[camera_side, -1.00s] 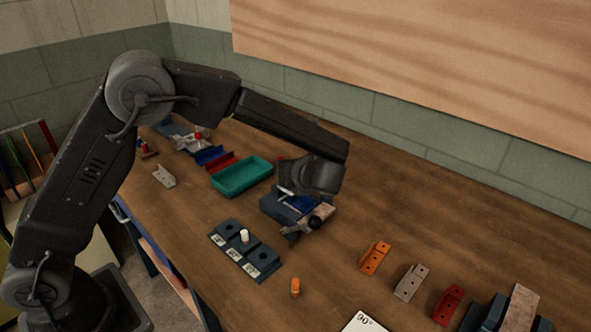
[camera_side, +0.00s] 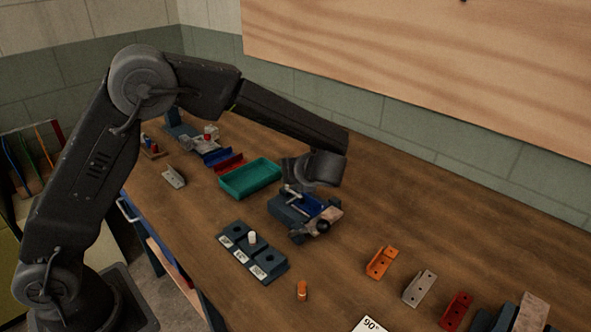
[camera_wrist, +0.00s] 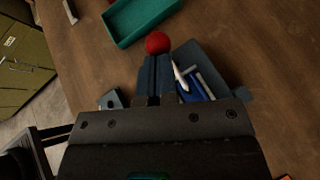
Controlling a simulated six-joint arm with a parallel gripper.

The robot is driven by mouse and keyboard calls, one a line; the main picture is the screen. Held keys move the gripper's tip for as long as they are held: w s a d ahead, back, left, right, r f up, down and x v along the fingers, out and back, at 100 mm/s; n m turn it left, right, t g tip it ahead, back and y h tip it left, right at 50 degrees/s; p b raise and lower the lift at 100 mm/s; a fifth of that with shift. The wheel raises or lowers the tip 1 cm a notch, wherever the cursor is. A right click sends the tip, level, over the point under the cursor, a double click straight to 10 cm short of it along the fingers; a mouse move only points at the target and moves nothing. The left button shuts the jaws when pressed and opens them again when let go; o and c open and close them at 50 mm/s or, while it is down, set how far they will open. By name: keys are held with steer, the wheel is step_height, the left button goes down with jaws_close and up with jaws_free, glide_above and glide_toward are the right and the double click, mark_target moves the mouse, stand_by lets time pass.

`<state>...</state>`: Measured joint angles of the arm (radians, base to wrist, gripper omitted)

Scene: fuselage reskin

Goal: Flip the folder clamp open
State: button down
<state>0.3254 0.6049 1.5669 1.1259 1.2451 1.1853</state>
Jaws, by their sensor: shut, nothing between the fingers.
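The folder (camera_side: 291,214) is a dark blue-grey block with a bright blue plate and a pale metal clamp lever (camera_side: 291,191). It stands on the bench just below my gripper (camera_side: 294,178). In the wrist view, my gripper (camera_wrist: 155,76) is shut and empty, with its dark fingers together. A red ball knob (camera_wrist: 157,43) shows just past the fingertips; whether they touch it I cannot tell. The folder (camera_wrist: 209,65) lies right of the fingers, with a pale rod and the blue plate on it. My gripper's body hides part of the clamp.
A green tray (camera_side: 251,193) stands left of and behind the folder. A labelled dark block with a white peg (camera_side: 252,237) and a small orange cylinder (camera_side: 302,290) are in front. Orange (camera_side: 381,262), grey (camera_side: 419,288) and red (camera_side: 456,311) brackets stand to the right.

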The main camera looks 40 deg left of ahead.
steer(key=a+f+n+h, duration=0.1)
steer(key=a+f+h, duration=0.2)
steer(key=a+h, duration=0.6)
steer(key=shift+a+f+n+g+h, duration=0.3)
steer(key=shift+a+f+h, duration=0.1)
steer(key=shift+a, duration=1.65)
steer(key=shift+r, duration=0.1)
steer(key=s+a+r, duration=0.3)
steer(key=r, duration=0.5)
steer(key=shift+a+r, duration=0.3)
steer(key=shift+a, duration=0.1)
